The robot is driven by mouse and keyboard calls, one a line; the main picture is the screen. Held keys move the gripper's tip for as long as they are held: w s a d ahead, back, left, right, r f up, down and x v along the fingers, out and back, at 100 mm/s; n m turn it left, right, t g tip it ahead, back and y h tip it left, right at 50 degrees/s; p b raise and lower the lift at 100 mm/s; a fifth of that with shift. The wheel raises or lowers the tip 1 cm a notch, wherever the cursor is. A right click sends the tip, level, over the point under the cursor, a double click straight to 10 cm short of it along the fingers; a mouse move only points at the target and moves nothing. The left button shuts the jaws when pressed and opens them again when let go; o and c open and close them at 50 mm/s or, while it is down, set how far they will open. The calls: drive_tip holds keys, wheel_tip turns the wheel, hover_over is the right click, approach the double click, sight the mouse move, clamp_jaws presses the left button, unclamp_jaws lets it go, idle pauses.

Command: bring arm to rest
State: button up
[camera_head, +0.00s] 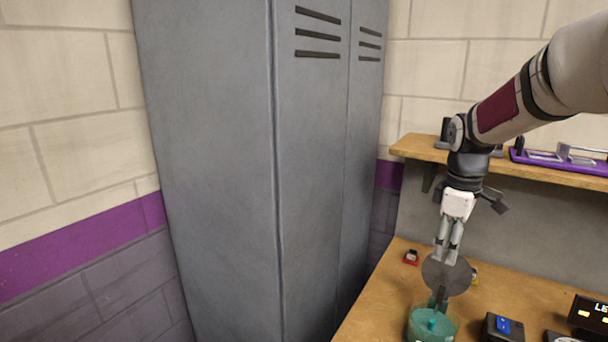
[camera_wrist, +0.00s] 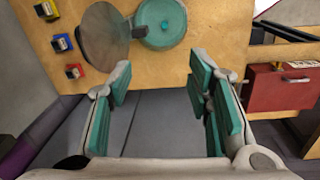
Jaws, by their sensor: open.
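My gripper (camera_head: 449,243) hangs from my arm over the wooden workbench (camera_head: 388,303), pointing down. In the wrist view my gripper (camera_wrist: 165,82) has its teal-padded fingers spread apart with nothing between them. A grey translucent disc (camera_head: 446,276) stands near the fingertips in the head view, beside a round teal container (camera_head: 433,326) with a knob on the bench. The wrist view shows the disc (camera_wrist: 105,35) and the teal container (camera_wrist: 160,22) side by side, beyond the fingertips.
A tall grey locker (camera_head: 215,150) stands left of the bench. A wooden shelf (camera_head: 420,152) with a purple tray (camera_head: 560,162) is behind my arm. A black box with a blue switch (camera_head: 502,327) is on the bench. The wrist view shows a red box (camera_wrist: 284,88) at right.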

drive_tip(key=s+a+r+m+t, duration=0.1)
drive_tip(key=s+a+r+m, duration=0.1)
drive_tip(key=s+a+r, duration=0.4)
drive_tip(key=s+a+r+m+t, duration=0.1)
drive_tip(key=s+a+m, duration=0.2)
drive_tip(key=s, duration=0.7)
drive_tip(key=s+a+r+m+t, duration=0.1)
drive_tip(key=s+a+m, duration=0.3)
drive_tip(key=s, duration=0.7)
drive_tip(key=shift+m+t+y, duration=0.3)
drive_tip(key=shift+t, duration=0.5)
